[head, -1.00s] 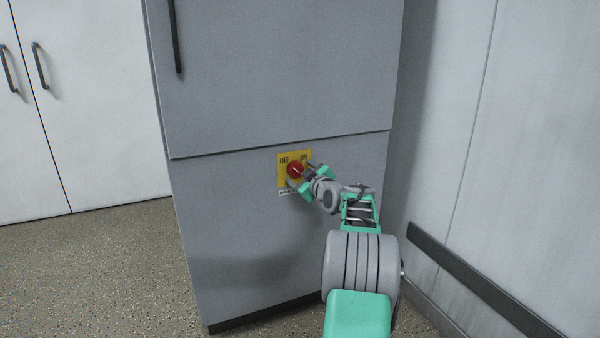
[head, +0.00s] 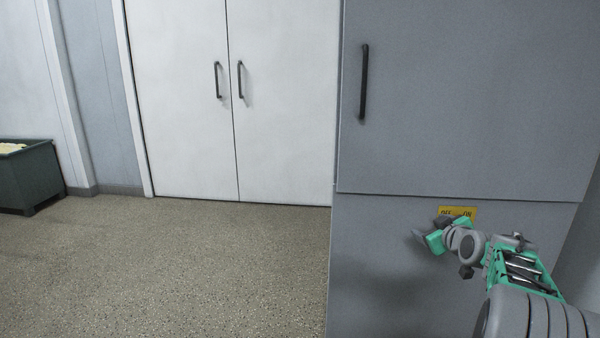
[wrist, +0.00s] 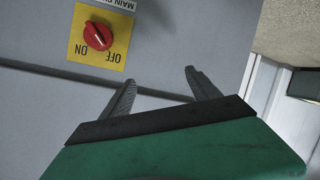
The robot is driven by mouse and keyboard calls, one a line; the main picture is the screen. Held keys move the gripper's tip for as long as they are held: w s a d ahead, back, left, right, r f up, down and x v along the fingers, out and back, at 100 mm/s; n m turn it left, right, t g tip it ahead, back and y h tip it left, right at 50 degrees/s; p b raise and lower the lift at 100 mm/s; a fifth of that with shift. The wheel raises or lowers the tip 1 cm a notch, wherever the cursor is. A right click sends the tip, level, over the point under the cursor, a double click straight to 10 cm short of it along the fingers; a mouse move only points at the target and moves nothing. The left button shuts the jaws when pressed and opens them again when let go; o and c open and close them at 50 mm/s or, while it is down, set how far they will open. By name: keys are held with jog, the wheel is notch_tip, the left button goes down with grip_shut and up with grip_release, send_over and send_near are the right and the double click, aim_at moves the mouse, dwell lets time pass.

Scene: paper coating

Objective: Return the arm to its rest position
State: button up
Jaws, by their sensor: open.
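My gripper (head: 428,233) is at the right of the head view, in front of the lower part of a grey cabinet (head: 380,270). In the wrist view its two fingers (wrist: 158,88) stand apart with nothing between them. A yellow switch plate (head: 458,211) shows above my gripper, its lower part hidden by the gripper. In the wrist view the plate (wrist: 78,52) carries a red knob (wrist: 98,36), which is apart from the fingers and upside down in that view. My arm reaches in from the lower right.
White double doors (head: 185,100) with dark handles stand left of the cabinet. A dark green bin (head: 30,175) with pale contents is at the far left. The speckled floor (head: 200,270) between is clear. A wall is close on the far right.

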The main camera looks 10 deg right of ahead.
jog(key=s+a+r+g+y+p, duration=0.1)
jog(key=s+a+r+g+p, duration=0.1)
jog(key=s+a+r+p, duration=0.45)
jog(key=s+a+r+m+g+y+p, duration=0.1)
jog(key=a+r+g+p, duration=0.3)
jog(key=a, duration=0.6)
jog(key=s+a+r+y+p, duration=0.1)
jog(key=s+a+r+p, duration=0.3)
jog(key=a+p, duration=0.3)
jog(key=s+a+r+m+g+p, duration=0.1)
jog(key=s+a+g+p, duration=0.1)
jog(key=s+a+p, duration=0.3)
jog(key=s+a+r+m+g+p, duration=0.1)
jog(key=s+a+p, duration=0.3)
jog(key=s, duration=0.9)
jog(key=shift+s+a+r+g+h+p, duration=0.15)
jog(key=shift+a+r+g+h+p, duration=0.2)
jog(key=shift+r+g, duration=0.4)
jog(key=shift+r, duration=0.1)
jog(key=shift+c, duration=0.4)
